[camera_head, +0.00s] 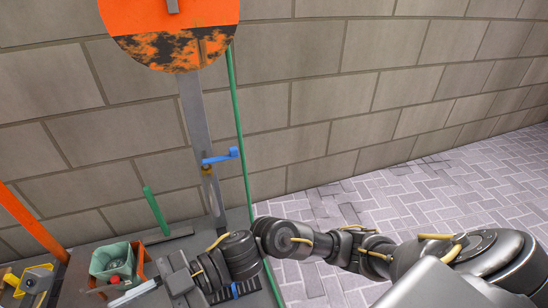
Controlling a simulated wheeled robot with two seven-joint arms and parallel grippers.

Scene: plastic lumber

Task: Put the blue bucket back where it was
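No blue bucket can be made out. The only open container in clear view is a grey-green bin (111,260) in an orange frame at the lower left. A small blue piece (235,290) shows just below my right wrist, too little of it to name. My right arm reaches in from the right, low over the grey work surface. My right gripper (165,288) points left, just right of the bin; its fingertips are too small and covered to tell open from shut. A pale bluish bar (133,293) lies by it. My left gripper is not in view.
A grey post (196,115) with a blue lever (221,157) and an orange disc (172,28) rises behind my wrist. Green poles and an orange bar (34,221) stand nearby. A yellow part (36,280) is far left. Paved floor (440,190) at right is clear.

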